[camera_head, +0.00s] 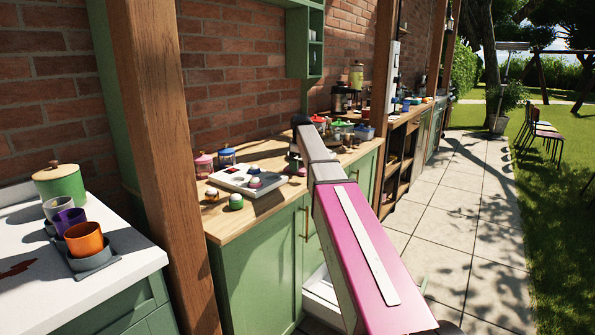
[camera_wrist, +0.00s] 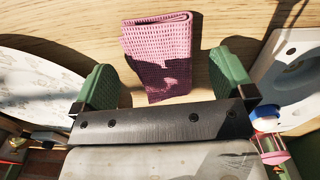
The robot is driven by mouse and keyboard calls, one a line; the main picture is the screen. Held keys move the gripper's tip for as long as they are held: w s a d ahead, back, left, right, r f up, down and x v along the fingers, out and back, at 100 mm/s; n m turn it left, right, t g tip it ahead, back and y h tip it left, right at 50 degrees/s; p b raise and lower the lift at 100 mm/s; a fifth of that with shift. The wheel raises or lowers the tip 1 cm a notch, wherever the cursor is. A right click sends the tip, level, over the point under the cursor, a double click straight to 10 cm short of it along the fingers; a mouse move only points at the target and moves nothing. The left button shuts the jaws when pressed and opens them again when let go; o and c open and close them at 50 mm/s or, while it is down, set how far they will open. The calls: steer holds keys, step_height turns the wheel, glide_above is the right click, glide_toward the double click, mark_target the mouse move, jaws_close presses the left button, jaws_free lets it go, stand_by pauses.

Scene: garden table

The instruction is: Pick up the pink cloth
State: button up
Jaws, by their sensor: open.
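The pink cloth (camera_wrist: 158,42) lies folded on the wooden counter in the wrist view, with a waffle-like texture and a shadow over its lower part. My gripper (camera_wrist: 166,80) has its two green fingers spread apart. The near end of the cloth reaches between the fingers, with space on both sides, and the fingers do not press on it. Height above the cloth is hard to tell. In the head view my arm reaches over the counter and I cannot make out the cloth there.
A white plate (camera_wrist: 38,82) lies left of the left finger. A white tray (camera_wrist: 293,60) is close to the right finger. In the head view the wooden counter (camera_head: 222,227) also holds pink and blue jars and small round items. A wooden post (camera_head: 158,150) stands at the left.

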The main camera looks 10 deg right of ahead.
steer(key=shift+f, duration=0.9)
steer(key=c, duration=0.9)
steer(key=shift+o, duration=0.2)
steer(key=shift+r, duration=0.1)
